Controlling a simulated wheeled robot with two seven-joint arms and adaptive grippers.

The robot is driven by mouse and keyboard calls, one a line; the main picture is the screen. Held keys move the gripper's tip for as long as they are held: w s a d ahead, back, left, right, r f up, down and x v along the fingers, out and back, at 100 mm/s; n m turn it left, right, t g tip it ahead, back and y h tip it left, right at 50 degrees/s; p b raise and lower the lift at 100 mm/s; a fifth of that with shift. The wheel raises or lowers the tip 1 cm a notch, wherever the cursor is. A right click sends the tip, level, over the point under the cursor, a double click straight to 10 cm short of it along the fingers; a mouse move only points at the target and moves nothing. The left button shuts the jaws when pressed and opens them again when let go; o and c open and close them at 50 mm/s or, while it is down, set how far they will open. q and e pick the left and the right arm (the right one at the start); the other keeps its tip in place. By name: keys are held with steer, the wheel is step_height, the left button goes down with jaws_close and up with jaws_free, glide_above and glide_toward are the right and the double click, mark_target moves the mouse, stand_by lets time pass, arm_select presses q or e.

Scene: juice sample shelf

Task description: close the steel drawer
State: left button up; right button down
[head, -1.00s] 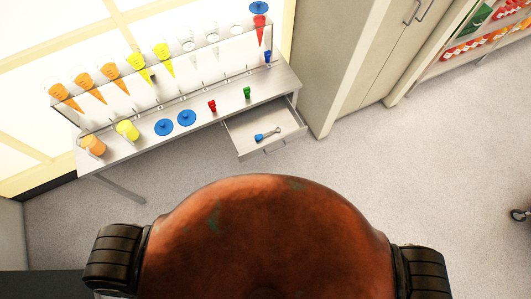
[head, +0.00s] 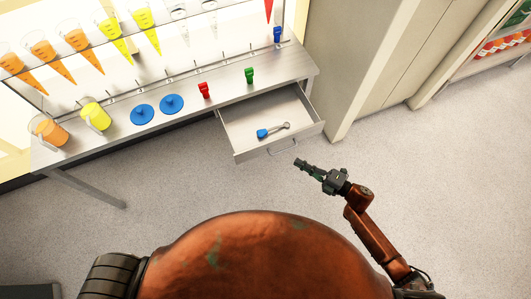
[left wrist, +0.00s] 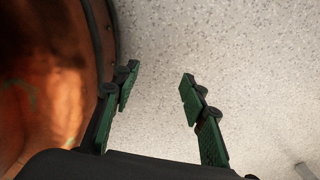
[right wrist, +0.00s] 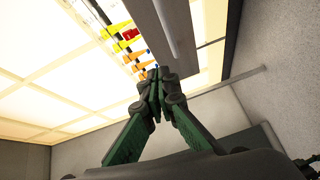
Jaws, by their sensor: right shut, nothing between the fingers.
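The steel drawer (head: 262,108) stands pulled out from under the right end of the steel table in the head view. Its bar handle (head: 284,148) is on the front. A blue-ended tool (head: 272,130) lies inside. My right gripper (head: 298,162) is shut and empty, its fingertips just in front of the drawer front near the handle; a gap seems to show between them. The right wrist view shows its closed fingers (right wrist: 157,82) below a grey metal surface (right wrist: 205,60). My left gripper (left wrist: 161,75) is open and empty over the floor, outside the head view.
The steel table (head: 185,88) holds blue discs (head: 172,103), red (head: 205,90) and green (head: 250,75) pieces, and orange and yellow cups. A rack of coloured cones stands behind. A beige cabinet (head: 350,60) stands right of the drawer. The floor in front is clear.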

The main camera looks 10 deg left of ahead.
steer(key=s+a+n+g+y+b, duration=0.2)
steer(key=s+a+n+g, duration=0.1)
steer(key=n, duration=0.1)
steer(key=b, duration=0.1)
glide_toward(255, 150)
steer(key=s+a, duration=0.2)
steer(key=a, duration=0.1)
steer(key=w+a, duration=0.1)
steer(key=w+a+b, duration=0.1)
steer(key=shift+w+a+r, duration=0.15)
steer(key=shift+w+r, duration=0.1)
steer(key=shift+r, duration=0.05)
steer(key=shift+w+a+r, duration=0.1)
steer(key=shift+w+a, duration=0.15)
steer(key=shift+w, duration=0.2)
arm_select(q)
steer(key=w+f, duration=0.1)
steer(key=w, duration=0.2)
steer(key=w+f, duration=0.1)
steer(key=shift+w+d+f, duration=0.2)
steer(key=shift+d+f, duration=0.1)
steer(key=shift+d, duration=0.05)
